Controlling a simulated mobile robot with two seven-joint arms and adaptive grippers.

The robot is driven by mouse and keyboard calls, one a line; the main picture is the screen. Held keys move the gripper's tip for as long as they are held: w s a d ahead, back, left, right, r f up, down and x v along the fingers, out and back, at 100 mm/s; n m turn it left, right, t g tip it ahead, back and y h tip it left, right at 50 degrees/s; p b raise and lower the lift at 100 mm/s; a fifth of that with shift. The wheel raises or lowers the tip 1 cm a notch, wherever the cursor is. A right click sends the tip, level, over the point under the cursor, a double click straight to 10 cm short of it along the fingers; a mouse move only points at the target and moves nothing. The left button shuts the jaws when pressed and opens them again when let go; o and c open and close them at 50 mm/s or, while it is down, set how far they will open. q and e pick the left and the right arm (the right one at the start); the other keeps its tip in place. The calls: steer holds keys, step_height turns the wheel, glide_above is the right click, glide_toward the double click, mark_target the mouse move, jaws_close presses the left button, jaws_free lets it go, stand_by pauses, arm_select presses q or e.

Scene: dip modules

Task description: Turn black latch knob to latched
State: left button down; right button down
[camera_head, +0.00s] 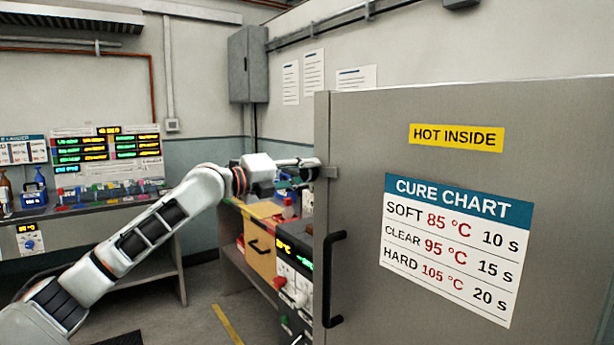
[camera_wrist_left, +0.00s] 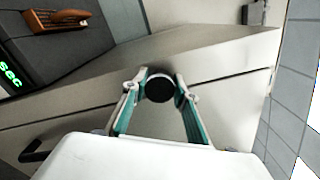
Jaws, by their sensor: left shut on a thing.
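The black latch knob (camera_wrist_left: 160,88) is round and sits on the grey metal door in the left wrist view. My left gripper (camera_wrist_left: 161,80) is shut on it, with one teal-padded finger on each side. In the head view my left gripper (camera_head: 306,163) is at the left edge of the large grey door (camera_head: 360,130), beside a small grey latch bracket (camera_head: 328,172). The knob itself is hidden there. The knob's turn angle cannot be read because it shows no clear mark. My right gripper is in neither view.
A black bar handle (camera_head: 333,280) stands out from the door below the latch. Behind my left arm are a bench with a yellow-fronted drawer unit (camera_head: 261,250) and a control box with a green display (camera_head: 296,255). Open floor (camera_head: 200,300) lies left of the door.

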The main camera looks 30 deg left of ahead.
arm_select(q)
steer(key=shift+d+f+m, duration=0.1)
steer(key=shift+m, duration=0.5)
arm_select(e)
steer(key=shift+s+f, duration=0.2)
arm_select(q)
steer(key=c, duration=1.6)
jaws_free()
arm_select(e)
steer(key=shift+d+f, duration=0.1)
arm_select(q)
steer(key=shift+s+a, duration=0.35)
steer(key=shift+s, duration=0.2)
steer(key=shift+v, duration=5.35)
